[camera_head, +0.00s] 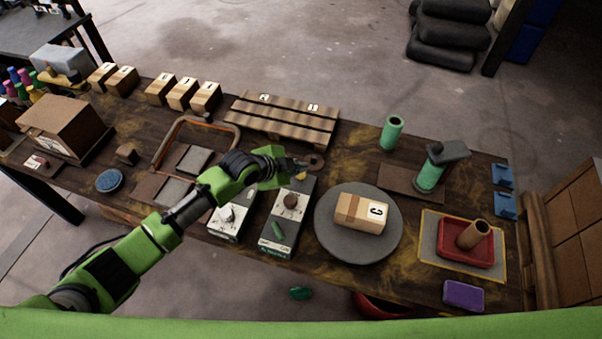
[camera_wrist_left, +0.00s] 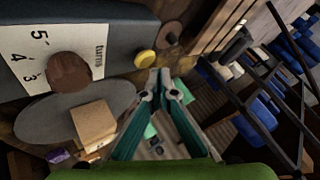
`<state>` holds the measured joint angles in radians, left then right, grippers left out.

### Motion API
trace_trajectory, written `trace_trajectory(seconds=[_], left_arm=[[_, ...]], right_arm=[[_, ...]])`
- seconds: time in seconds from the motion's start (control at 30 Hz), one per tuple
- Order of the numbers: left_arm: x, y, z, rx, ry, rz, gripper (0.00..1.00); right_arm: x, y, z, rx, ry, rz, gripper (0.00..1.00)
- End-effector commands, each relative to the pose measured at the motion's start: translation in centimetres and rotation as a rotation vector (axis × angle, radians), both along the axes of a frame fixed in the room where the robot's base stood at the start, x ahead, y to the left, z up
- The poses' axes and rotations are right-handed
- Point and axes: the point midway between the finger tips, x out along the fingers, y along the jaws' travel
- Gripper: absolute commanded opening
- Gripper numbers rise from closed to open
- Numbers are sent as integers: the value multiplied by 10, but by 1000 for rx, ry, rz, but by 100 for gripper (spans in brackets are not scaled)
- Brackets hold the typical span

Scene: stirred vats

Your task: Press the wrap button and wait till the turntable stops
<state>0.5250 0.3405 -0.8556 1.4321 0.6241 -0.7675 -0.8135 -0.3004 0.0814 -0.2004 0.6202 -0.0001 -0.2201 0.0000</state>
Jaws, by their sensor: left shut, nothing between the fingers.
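The round grey turntable (camera_head: 330,247) lies flat on the bench with a cardboard box (camera_head: 352,208) marked C on it; the turntable (camera_wrist_left: 40,112) and box (camera_wrist_left: 92,121) also show in the left wrist view. Left of the turntable stands a control box (camera_head: 284,222) with a brown dial. A yellow button (camera_head: 301,176) is at its far end; the button (camera_wrist_left: 145,61) shows clearly in the left wrist view, beside the dial marked turns. My left gripper (camera_head: 298,164) is shut and empty, its fingertips close to the button; contact cannot be told. My right gripper is not in view.
A second control box (camera_head: 232,216) stands left of the first. A slatted wooden pallet (camera_head: 282,118) lies behind. Green rolls (camera_head: 392,132) stand at right, near a red tray (camera_head: 466,255) and a purple block (camera_head: 463,295). Several small boxes line the back left.

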Motion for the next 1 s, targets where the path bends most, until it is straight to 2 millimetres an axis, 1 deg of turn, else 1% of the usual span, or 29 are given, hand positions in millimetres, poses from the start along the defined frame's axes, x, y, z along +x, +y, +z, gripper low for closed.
trace_trajectory(seconds=[0.33, 1.0], left_arm=[[0, 0, -9, 1, 1, 0, 0], [0, 0, -12, 0, 0, 0, 0]], right_arm=[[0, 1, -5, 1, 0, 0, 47], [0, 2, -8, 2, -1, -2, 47]])
